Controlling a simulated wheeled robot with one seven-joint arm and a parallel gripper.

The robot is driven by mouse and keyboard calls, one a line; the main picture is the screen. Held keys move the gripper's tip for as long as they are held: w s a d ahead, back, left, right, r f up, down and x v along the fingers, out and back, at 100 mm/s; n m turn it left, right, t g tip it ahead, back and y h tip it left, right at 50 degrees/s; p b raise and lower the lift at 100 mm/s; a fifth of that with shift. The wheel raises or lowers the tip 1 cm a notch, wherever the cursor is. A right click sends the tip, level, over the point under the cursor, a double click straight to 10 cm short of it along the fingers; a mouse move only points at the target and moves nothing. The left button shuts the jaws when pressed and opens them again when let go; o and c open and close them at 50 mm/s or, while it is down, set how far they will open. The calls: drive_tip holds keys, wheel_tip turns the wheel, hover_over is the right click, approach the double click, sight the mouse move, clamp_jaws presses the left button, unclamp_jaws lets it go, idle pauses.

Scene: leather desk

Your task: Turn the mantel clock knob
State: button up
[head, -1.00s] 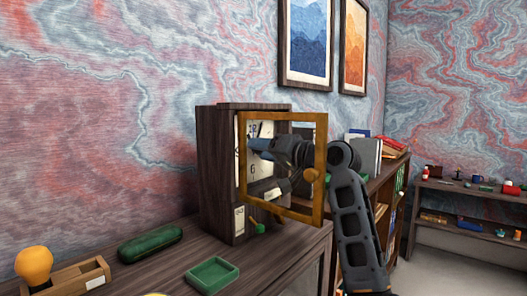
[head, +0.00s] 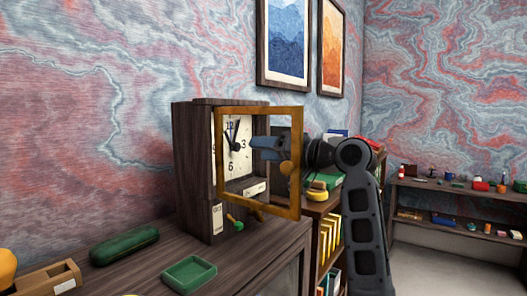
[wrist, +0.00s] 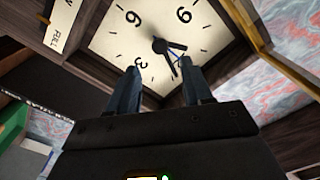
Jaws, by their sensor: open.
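The mantel clock (head: 190,165) is a dark wooden case on the desk with a cream face (head: 231,168). Its yellow-framed door (head: 258,211) stands open towards me. A dark hub with hands (head: 236,147) sits at the face's middle, and it also shows in the wrist view (wrist: 160,46). A small green knob-like piece (head: 235,222) is low on the front. My gripper (head: 255,148) is seen through the door frame, in front of the face. In the wrist view its two fingers (wrist: 163,68) are apart and empty, pointing at the face near the hub. I cannot tell the exact gap.
A green case (head: 125,246), a green tray (head: 190,273) and a wooden box (head: 50,279) are on the desk left of the clock. The open door frame surrounds my gripper in the head view. A bookshelf (head: 322,228) stands behind at the right.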

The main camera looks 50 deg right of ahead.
drive_tip(key=shift+b, duration=0.4)
drive_tip(key=shift+w+a+n+b, duration=0.2)
drive_tip(key=shift+w+n+b, duration=3.4)
drive_tip(key=shift+b, duration=3)
drive_tip(key=shift+s, duration=0.2)
clamp_jaws()
